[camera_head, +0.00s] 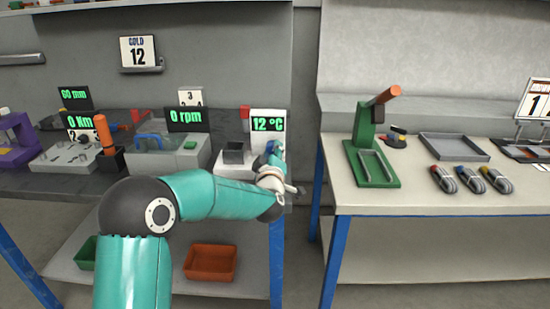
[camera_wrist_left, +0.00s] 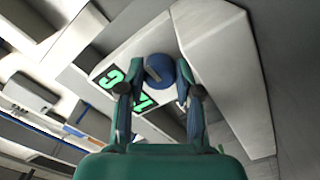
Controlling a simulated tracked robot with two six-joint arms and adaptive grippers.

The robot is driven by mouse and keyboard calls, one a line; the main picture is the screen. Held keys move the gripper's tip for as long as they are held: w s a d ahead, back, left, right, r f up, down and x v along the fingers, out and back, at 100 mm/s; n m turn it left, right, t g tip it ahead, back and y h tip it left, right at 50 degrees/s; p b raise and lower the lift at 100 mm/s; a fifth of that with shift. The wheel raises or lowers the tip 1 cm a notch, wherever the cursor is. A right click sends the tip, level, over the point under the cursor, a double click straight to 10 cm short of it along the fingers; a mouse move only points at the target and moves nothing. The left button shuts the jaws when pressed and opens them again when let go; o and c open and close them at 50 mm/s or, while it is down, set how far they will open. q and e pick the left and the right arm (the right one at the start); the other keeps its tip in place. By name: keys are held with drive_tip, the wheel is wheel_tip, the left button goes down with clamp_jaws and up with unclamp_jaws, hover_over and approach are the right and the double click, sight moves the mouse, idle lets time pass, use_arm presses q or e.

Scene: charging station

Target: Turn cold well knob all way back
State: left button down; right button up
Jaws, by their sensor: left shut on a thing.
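The cold well is the white unit (camera_head: 232,162) at the right end of the left bench, with a dark square well on top and a display (camera_head: 268,124) reading 12 °C. Its blue knob (camera_wrist_left: 160,70) shows in the left wrist view with a grey pointer mark, below the green digits. My left gripper (camera_wrist_left: 158,92) has its two fingers on either side of the knob and is shut on it. In the head view, the gripper (camera_head: 272,165) reaches the front of the unit and mostly hides the knob. My right gripper is not in view.
A centrifuge-like box reading 0 rpm (camera_head: 186,119) stands left of the well. The right bench holds a green press (camera_head: 368,150), a grey tray (camera_head: 454,147) and several coloured-end cables. A gap separates the benches.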

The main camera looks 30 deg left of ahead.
use_arm(q)
drive_tip(key=n+b, duration=1)
drive_tip(key=b, duration=0.2)
drive_tip(key=shift+a, duration=0.1)
drive_tip(key=n+b, duration=0.3)
drive_tip(key=n, duration=0.1)
drive_tip(key=shift+r, duration=0.1)
drive_tip(key=shift+n+b, duration=1.3)
drive_tip(key=shift+n, duration=0.4)
drive_tip(key=c, duration=1.1)
unclamp_jaws()
drive_tip(key=shift+w, duration=0.1)
drive_tip(key=shift+o, duration=0.2)
